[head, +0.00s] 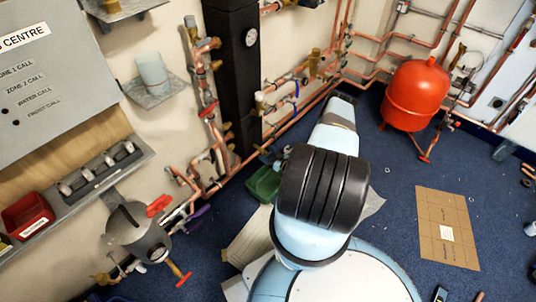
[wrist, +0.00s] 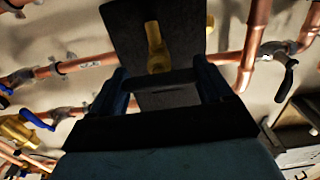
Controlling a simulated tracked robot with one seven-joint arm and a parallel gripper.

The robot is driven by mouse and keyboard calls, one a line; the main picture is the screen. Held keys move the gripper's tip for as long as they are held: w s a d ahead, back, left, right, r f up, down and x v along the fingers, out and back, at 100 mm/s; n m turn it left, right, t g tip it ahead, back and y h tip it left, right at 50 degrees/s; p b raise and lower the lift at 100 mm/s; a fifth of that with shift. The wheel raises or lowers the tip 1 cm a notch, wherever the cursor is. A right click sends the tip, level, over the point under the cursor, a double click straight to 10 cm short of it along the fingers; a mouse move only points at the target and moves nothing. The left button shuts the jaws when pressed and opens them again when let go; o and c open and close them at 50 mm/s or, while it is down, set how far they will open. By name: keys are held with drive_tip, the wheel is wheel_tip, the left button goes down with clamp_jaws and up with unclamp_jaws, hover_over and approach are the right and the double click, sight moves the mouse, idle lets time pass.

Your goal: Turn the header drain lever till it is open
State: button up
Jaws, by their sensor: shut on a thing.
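In the wrist view my gripper (wrist: 164,75) has its two fingers on either side of a dark flat piece (wrist: 165,98), and it is shut on it. A brass fitting (wrist: 155,48) stands just beyond the fingers, in front of a dark panel. The dark piece looks like the header drain lever, but its shape and angle are mostly hidden by the fingers. In the head view my arm covers the place where my gripper works, so neither gripper nor lever shows clearly there.
Copper pipes run along the wall, with a black-handled valve (wrist: 287,72) to the right and a blue-handled valve (wrist: 38,121) to the left. A red tank (head: 416,95) stands at the back right. Cardboard (head: 447,228) lies on the blue floor, which is otherwise mostly clear on the right.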

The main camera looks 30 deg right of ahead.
drive_tip(key=shift+d, duration=0.15)
drive_tip(key=n, duration=1.1)
drive_tip(key=shift+s+a+f, duration=0.1)
drive_tip(key=shift+a, duration=0.2)
drive_tip(key=shift+n, duration=1.1)
drive_tip(key=shift+a+f, duration=0.1)
drive_tip(key=shift+a, duration=0.05)
drive_tip(key=o, duration=1)
drive_tip(key=shift+c, duration=0.2)
drive_tip(key=v, duration=1.4)
drive_tip(key=shift+c, duration=0.4)
